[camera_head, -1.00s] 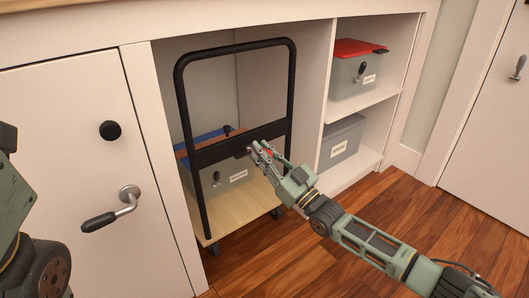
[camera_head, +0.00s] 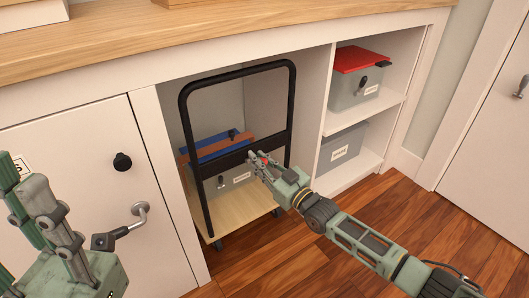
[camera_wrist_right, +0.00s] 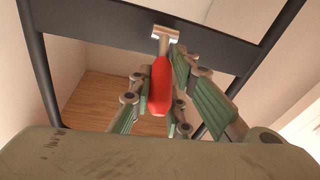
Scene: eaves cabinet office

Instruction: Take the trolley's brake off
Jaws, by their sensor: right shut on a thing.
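The trolley has a black push frame (camera_head: 291,95), a black crossbar and a pale wooden deck (camera_head: 214,229). It stands in the open cabinet bay. A red brake lever (camera_wrist_right: 160,84) hangs from a metal bracket (camera_wrist_right: 165,34) on the crossbar (camera_wrist_right: 122,22). My right gripper (camera_head: 257,163) is at the crossbar, its fingers shut around the red lever, which lies between them in the wrist view. In the head view the fingers hide most of the lever. My left gripper (camera_head: 25,172) is raised at the left edge, away from the trolley; its finger gap is unclear.
A grey bin (camera_head: 233,179) with blue and brown items above it is on the deck. Shelves at right hold a red-lidded box (camera_head: 350,97) and a grey box (camera_head: 340,150). A cabinet door (camera_head: 75,160) with knob and lever handle is at left. Wooden floor in front is clear.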

